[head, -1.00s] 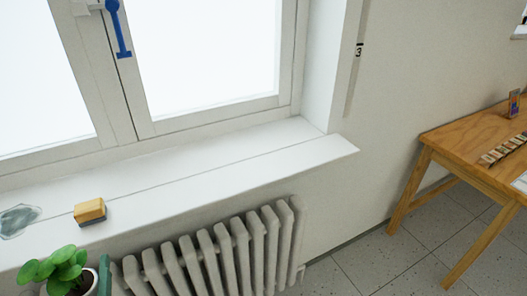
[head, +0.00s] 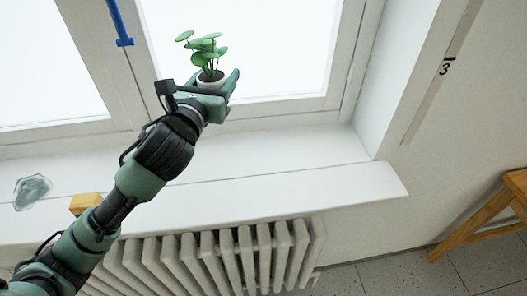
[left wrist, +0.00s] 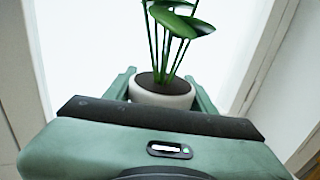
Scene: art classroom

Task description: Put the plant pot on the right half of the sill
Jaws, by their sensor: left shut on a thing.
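The plant pot (head: 208,82) is small and white, with dark soil and round green leaves. My left gripper (head: 222,88) is shut on it and holds it upright in front of the window, above the sill. In the left wrist view the pot (left wrist: 162,95) sits between the two green fingers of the gripper (left wrist: 163,88). The white sill (head: 300,185) runs below the window, and its right half is bare. My right gripper is not in view.
A yellow sponge-like block (head: 84,203) and a greyish translucent piece (head: 32,191) lie on the sill's left part. A radiator (head: 215,260) stands below the sill. The window frame and a side wall bound the sill's right end. A wooden table (head: 490,215) is at far right.

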